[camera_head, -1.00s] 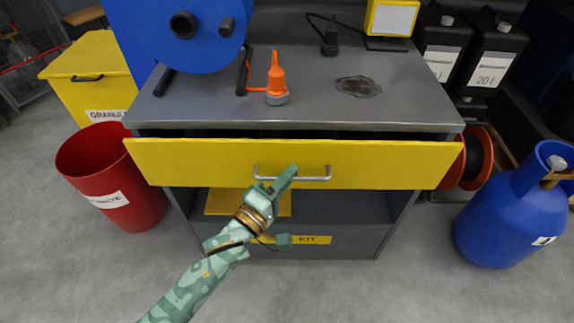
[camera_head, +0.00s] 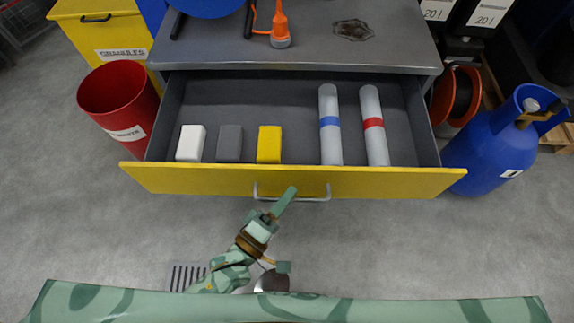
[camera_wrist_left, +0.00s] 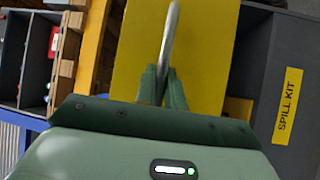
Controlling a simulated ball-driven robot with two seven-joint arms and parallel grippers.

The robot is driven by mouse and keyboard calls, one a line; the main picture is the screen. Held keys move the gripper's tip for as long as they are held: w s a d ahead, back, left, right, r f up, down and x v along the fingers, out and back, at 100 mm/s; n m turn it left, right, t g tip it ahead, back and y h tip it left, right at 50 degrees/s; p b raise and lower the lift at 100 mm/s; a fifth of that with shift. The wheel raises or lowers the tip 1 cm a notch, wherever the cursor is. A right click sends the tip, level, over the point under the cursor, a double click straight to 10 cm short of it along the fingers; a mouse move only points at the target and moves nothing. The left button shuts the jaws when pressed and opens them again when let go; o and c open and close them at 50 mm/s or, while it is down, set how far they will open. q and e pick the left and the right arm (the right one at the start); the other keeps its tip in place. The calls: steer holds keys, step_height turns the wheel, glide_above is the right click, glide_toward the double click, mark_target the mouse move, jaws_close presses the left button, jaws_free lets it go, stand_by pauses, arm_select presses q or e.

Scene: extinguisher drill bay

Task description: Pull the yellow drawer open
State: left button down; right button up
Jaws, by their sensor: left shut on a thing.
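The yellow drawer (camera_head: 400,182) stands well out from the grey cabinet (camera_head: 385,50), its inside in view. It holds a white block (camera_head: 190,143), a grey block (camera_head: 229,143), a yellow block (camera_head: 269,144), a tube with a blue band (camera_head: 330,125) and a tube with a red band (camera_head: 374,125). My left gripper (camera_head: 284,200) is at the drawer's metal handle (camera_head: 313,198). In the left wrist view its two fingers (camera_wrist_left: 163,88) are shut on the handle bar (camera_wrist_left: 170,38). My right gripper is not in view.
A red bin (camera_head: 120,105) and a yellow granules box (camera_head: 103,40) stand left of the drawer. A blue gas cylinder (camera_head: 490,150) and an orange reel (camera_head: 457,95) stand to the right. An orange nozzle (camera_head: 280,28) stands on the cabinet top.

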arm_select(q)
steer(key=shift+s+f+p, duration=0.1)
steer(key=shift+s+p, duration=0.45)
steer(key=shift+s, duration=2.4)
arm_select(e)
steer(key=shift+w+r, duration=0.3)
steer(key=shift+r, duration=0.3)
arm_select(q)
steer(key=c, duration=1.8)
jaws_free()
steer(key=shift+o, duration=0.2)
